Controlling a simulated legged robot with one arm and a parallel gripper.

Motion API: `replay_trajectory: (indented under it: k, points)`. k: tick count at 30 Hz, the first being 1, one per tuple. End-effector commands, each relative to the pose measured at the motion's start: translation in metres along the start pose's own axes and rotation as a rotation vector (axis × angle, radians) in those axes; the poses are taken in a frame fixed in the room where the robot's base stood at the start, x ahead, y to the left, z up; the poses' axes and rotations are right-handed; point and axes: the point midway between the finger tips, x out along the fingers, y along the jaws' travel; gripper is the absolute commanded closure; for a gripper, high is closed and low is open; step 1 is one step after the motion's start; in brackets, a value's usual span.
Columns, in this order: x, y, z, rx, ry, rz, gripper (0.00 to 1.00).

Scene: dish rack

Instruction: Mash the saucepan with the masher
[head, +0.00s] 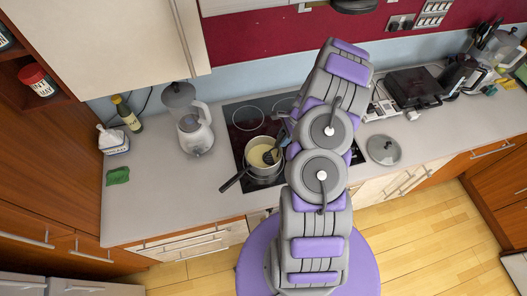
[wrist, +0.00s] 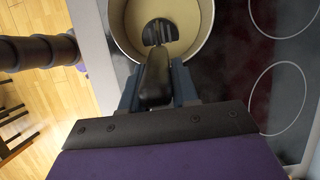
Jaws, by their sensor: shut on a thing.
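The saucepan (head: 250,172) is a light pot with a dark handle, standing on the black hob; its rim (wrist: 207,25) shows at the top of the wrist view. It has pale yellowish contents. The masher (wrist: 154,78) has a thick black handle and a dark slotted head, which is inside the saucepan at its bottom or in the contents. My gripper (wrist: 154,85) is shut on the masher's handle, just outside the near rim in the wrist view. In the head view my arm hides part of the gripper, and the masher's head (head: 269,157) shows small in the saucepan.
The black hob (head: 248,117) is partly hidden by my arm. A blender (head: 195,130) stands on the counter to its left. A glass lid (head: 383,150) lies to the right. A green sponge (head: 118,176) and a bottle (head: 127,114) are at the left.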

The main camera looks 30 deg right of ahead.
Motion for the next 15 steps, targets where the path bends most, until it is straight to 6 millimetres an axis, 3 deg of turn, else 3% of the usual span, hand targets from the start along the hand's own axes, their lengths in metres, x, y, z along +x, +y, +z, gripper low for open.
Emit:
replay_trajectory:
  k: [8, 15]
  points:
    - [-0.001, -0.001, 0.0, 0.0, 0.0, -0.001, 1.0]
    - [0.0, -0.018, 0.017, -0.003, 0.001, 0.0, 1.0]
